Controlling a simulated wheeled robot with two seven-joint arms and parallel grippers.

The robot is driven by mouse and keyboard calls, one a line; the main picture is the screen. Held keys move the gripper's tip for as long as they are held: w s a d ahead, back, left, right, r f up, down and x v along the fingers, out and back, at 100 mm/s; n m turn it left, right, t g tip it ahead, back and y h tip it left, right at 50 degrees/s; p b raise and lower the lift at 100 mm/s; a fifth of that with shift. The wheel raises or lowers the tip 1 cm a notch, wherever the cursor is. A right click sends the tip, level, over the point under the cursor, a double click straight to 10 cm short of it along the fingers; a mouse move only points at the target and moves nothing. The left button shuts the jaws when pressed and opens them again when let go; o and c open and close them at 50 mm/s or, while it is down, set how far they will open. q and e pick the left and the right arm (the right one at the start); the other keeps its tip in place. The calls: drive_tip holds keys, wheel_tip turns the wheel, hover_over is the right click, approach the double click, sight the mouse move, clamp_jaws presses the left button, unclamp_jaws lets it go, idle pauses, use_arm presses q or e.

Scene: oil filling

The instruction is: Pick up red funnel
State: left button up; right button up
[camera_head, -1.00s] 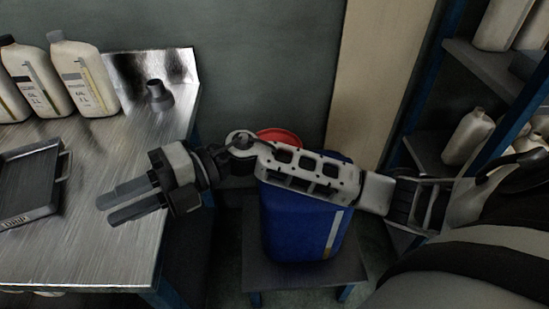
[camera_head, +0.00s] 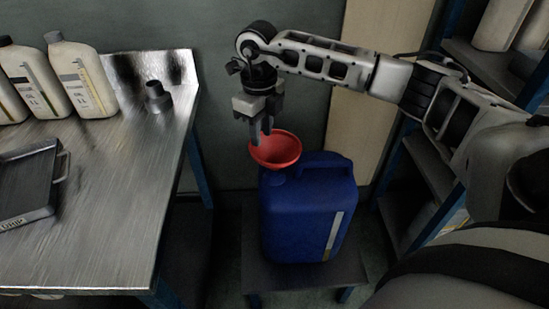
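The red funnel (camera_head: 279,150) sits in the top left corner of the blue canister (camera_head: 308,213), its wide mouth facing up. The canister stands upright on a small dark stand. My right gripper (camera_head: 261,137) points down at the funnel's left rear rim. Its fingertips are at the rim, and one finger appears to overlap the bowl. I cannot tell whether they touch the rim or how far apart they are. My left gripper is not in view.
A metal workbench (camera_head: 100,220) is on the left, with several white bottles (camera_head: 78,75), a dark metal tray (camera_head: 28,180) and a small grey nozzle-like part (camera_head: 157,97). A shelf (camera_head: 433,163) stands on the right. The low stand (camera_head: 255,270) bears the canister.

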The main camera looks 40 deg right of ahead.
sight(260, 160)
drive_tip(key=f, duration=0.8)
drive_tip(key=shift+w+a, duration=0.2)
clamp_jaws()
